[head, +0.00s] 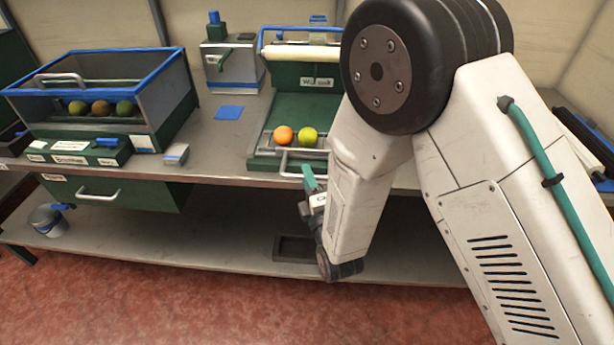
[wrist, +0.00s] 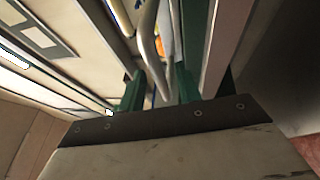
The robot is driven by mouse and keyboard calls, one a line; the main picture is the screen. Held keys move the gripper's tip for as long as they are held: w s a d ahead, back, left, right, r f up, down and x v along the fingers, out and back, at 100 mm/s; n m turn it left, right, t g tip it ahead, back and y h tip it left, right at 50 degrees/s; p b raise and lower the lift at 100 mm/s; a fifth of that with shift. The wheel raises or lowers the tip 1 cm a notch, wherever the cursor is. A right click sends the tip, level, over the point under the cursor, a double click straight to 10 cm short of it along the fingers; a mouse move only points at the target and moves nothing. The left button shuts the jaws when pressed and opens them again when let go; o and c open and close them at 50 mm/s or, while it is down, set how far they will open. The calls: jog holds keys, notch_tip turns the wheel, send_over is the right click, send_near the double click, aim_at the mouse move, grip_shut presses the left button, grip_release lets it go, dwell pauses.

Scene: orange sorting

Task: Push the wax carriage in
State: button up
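The wax carriage (head: 262,143) is a flat tray on the bench, pulled out in front of the green wax roll unit (head: 290,104). An orange fruit (head: 283,135) and a yellow-green fruit (head: 308,136) sit on it. Its pale bar handle (head: 284,163) is at the front edge; a curved pale bar, apparently this handle, shows in the wrist view (wrist: 150,35). My gripper (head: 309,180) is just below and right of the handle at the bench edge. In the wrist view its green fingers (wrist: 158,92) stand apart, with the bar between them in the picture. Contact cannot be told.
A blue-rimmed bin (head: 165,83) with several fruits stands at the left, behind a green labelled panel (head: 75,152). A grey canister (head: 232,68) and a blue pad (head: 229,113) are at the middle back. A drawer (head: 130,194) hangs under the bench. My arm hides the bench's right part.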

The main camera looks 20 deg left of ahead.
aim_at(303, 151)
jog(key=shift+w+a+r, duration=0.1)
jog(key=shift+w+a, duration=0.3)
jog(key=shift+w, duration=0.1)
jog(key=shift+c, duration=0.3)
grip_shut()
jog(key=w, duration=0.2)
jog(key=w+a, duration=0.1)
jog(key=w, duration=0.1)
jog(key=shift+w, duration=0.35)
jog(key=shift+o, duration=0.3)
grip_release()
jog(key=shift+s, duration=0.1)
jog(key=v, duration=0.7)
jog(key=shift+s+d, duration=0.2)
jog(key=shift+s, duration=0.05)
